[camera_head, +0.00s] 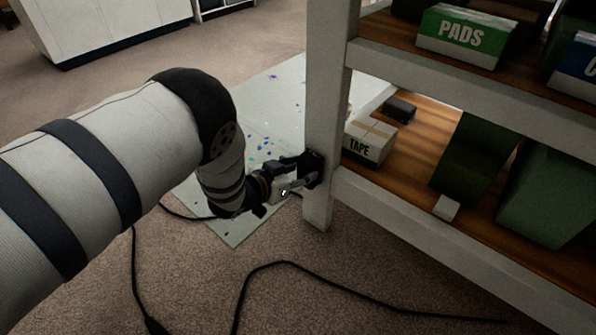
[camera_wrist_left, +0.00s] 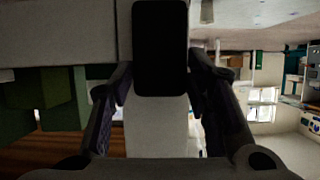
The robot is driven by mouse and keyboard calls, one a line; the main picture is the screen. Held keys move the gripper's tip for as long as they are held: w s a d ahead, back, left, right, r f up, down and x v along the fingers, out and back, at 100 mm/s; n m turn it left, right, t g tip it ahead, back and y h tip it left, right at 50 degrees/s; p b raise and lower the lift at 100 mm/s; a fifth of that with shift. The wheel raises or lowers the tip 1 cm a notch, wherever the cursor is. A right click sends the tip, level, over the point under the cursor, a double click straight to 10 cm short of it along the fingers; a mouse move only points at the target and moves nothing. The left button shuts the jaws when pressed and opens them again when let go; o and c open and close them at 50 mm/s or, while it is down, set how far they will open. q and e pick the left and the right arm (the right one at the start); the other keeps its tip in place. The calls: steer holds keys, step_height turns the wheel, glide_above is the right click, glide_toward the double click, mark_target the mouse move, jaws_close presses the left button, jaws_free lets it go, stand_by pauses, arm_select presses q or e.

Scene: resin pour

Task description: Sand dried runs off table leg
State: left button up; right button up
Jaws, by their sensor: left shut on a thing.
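The table leg (camera_head: 326,110) is a pale square post at the near corner of the shelved table; its lower end stands on the carpet. My left gripper (camera_head: 302,173) is at the leg's left side, low down, level with the lower shelf. It is shut on a dark block (camera_head: 316,164), apparently a sanding block. In the left wrist view the block (camera_wrist_left: 160,48) sits between the fingers, in front of the pale leg (camera_wrist_left: 155,135). The block looks to be at or against the leg; exact contact is unclear. I cannot make out dried runs. My right gripper is not in view.
The lower shelf (camera_head: 420,205) holds a tape box (camera_head: 369,143), green bins (camera_head: 545,195) and a small white block (camera_head: 446,208). A pads box (camera_head: 466,38) stands above. A paint-spotted sheet (camera_head: 275,110) lies behind the leg. A black cable (camera_head: 285,263) crosses the carpet.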

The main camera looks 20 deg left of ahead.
arm_select(q)
steer(key=shift+w+d+p, duration=0.1)
steer(key=shift+d+p, duration=0.25)
steer(key=shift+p, duration=0.15)
steer(key=shift+w+a+r, duration=0.25)
steer(key=shift+a, duration=0.1)
stand_by(0.3)
steer(key=s+a+p, duration=0.2)
steer(key=s+p, duration=0.1)
steer(key=s, duration=0.3)
steer(key=shift+f, duration=0.2)
steer(key=shift+p, duration=0.3)
